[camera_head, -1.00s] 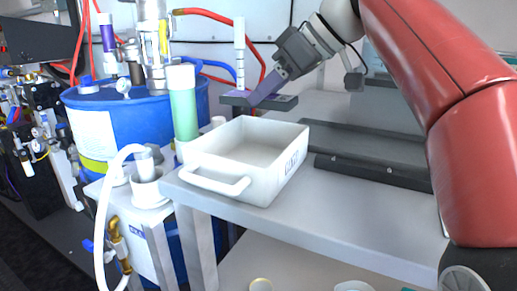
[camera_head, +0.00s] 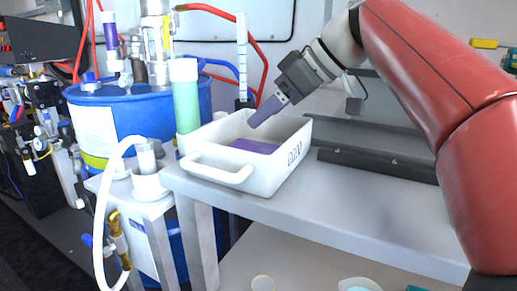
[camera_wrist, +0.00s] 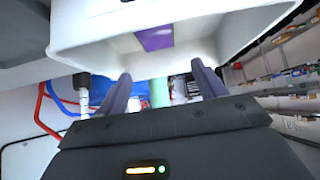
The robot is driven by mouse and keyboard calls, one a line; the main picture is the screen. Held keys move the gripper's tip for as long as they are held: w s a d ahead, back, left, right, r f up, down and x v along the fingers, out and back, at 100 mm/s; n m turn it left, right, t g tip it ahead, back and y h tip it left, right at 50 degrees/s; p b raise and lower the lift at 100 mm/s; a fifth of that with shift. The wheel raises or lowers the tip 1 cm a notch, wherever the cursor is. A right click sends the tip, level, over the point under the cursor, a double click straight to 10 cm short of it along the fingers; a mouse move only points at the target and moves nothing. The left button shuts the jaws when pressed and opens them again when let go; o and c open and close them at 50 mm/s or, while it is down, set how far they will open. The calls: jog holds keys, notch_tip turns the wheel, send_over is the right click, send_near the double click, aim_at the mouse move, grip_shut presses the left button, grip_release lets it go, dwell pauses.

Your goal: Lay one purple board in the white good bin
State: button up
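The white good bin (camera_head: 262,178) stands at the left end of the grey shelf, with a handle facing me and dark lettering on its side. A purple board (camera_head: 254,146) lies inside the bin, and it also shows inside the bin in the wrist view (camera_wrist: 155,39). The bin's front wall hides part of the board in the head view. My gripper (camera_head: 254,122) points down to the left over the bin, above the board and apart from it. In the wrist view the two fingers (camera_wrist: 162,88) stand wide apart with nothing between them.
A blue drum (camera_head: 150,118) and a green cylinder (camera_head: 187,105) stand left of the bin. A white hose (camera_head: 101,220) curves at the front left. A black rail (camera_head: 375,166) runs along the shelf (camera_head: 345,205), which has free room in front of it.

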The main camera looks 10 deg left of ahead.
jog(key=shift+o, duration=0.3)
jog(key=shift+d+r, duration=0.1)
jog(key=p+v, duration=0.1)
jog(key=v, duration=0.6)
jog(key=shift+d+r, duration=0.15)
jog(key=shift+d, duration=0.1)
jog(key=shift+s, duration=0.25)
